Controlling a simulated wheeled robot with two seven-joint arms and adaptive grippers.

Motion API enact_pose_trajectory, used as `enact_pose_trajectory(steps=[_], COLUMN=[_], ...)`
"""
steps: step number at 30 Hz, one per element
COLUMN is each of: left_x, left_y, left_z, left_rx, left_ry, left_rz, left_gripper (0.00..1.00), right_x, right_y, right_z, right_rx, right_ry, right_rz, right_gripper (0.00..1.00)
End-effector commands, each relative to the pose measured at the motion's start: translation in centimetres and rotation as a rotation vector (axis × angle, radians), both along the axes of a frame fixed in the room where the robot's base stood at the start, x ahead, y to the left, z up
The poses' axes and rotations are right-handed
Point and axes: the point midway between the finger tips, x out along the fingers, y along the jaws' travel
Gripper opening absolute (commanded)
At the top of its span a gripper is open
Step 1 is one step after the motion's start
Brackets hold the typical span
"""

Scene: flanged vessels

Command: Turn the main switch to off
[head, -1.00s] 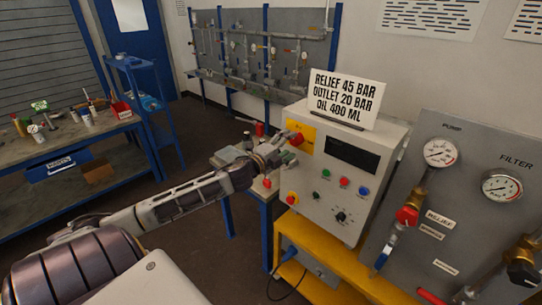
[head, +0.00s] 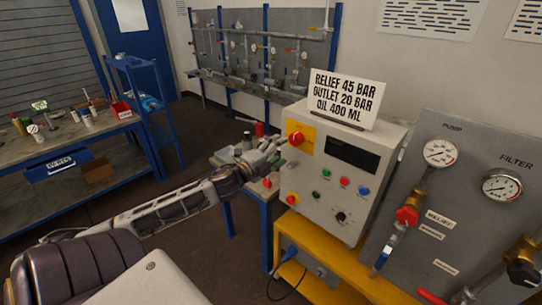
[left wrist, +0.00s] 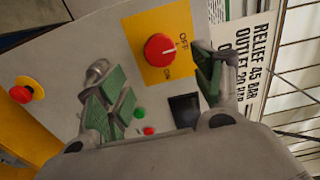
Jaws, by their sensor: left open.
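The main switch (head: 297,138) is a round red knob on a yellow plate, at the upper left of the grey control box's front. In the left wrist view the red knob (left wrist: 159,50) sits beside the words OFF and ON; a short pale mark on it points roughly toward the right of that picture. My left gripper (head: 277,150) is open and empty, just left of and below the switch, apart from it. In the left wrist view its green-padded fingers (left wrist: 160,85) are spread, with the knob beyond the gap. My right gripper is not in view.
The control box (head: 390,150) carries a sign, a dark display, several buttons and a red stop button (head: 292,199) on yellow. It stands on a yellow bench (head: 340,270). A gauge panel (head: 470,190) with valves stands at right. A small blue-legged table lies under my gripper.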

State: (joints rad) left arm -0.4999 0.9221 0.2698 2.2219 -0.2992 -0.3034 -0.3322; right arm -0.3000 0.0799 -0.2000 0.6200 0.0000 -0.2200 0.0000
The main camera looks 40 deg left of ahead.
Motion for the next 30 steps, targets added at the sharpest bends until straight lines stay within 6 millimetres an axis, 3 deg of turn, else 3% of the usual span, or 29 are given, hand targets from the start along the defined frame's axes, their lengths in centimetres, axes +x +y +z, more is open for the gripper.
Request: enact_pose_trajectory(steps=[15, 30], left_x=[-2.8, -3.3], left_y=[0.2, 0.3], left_z=[0.0, 0.0], left_rx=[0.000, 0.001], left_ry=[0.001, 0.000], left_rz=[0.000, 0.001], left_gripper=[0.67, 0.67], right_x=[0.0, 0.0], right_y=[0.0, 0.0], right_z=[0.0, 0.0], right_rx=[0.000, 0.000], right_ry=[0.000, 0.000], right_rz=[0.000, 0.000], right_gripper=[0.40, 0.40])
